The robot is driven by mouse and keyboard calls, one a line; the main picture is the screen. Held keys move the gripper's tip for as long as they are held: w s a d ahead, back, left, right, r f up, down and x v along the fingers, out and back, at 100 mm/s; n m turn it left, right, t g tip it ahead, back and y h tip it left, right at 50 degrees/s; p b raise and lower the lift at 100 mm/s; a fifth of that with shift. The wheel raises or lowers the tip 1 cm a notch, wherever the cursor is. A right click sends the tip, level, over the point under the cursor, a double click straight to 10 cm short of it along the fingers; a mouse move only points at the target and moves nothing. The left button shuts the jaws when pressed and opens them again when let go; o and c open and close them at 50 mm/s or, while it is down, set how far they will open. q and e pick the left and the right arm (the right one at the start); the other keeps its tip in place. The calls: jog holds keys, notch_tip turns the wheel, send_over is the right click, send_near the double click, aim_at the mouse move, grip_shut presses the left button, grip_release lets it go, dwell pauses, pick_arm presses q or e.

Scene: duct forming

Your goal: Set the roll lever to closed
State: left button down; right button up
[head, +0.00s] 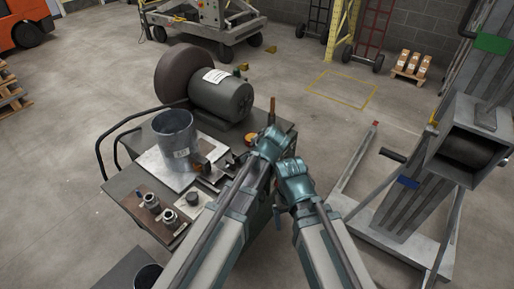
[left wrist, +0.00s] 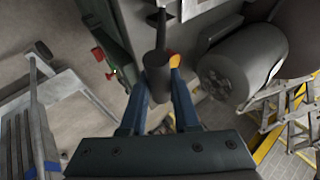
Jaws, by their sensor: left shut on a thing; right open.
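In the left wrist view, the roll lever (left wrist: 157,68) shows as a dark cylindrical grip on a thin dark rod. My left gripper (left wrist: 160,88) is shut on this grip, with one blue finger on each side. In the head view, my left gripper (head: 270,143) is over the right end of the bench, its fingers mostly hidden. A thin brown upright stick (head: 271,111) shows just beyond it; I cannot tell if it is part of the lever. My right gripper (head: 281,205) is open beside the bench, below and right of the left wrist, holding nothing visible.
The bench (head: 130,185) carries a grey motor (head: 221,97) with a large disc, a metal cylinder (head: 175,132) on a plate, and small fittings. A tall grey frame (head: 405,205) with a square duct (head: 478,140) stands right. Open floor lies between the bench and the frame.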

pick_arm(q)
jog(key=shift+s+d+f, duration=0.1)
jog(key=c, duration=0.7)
grip_release()
jog(key=shift+o, duration=0.2)
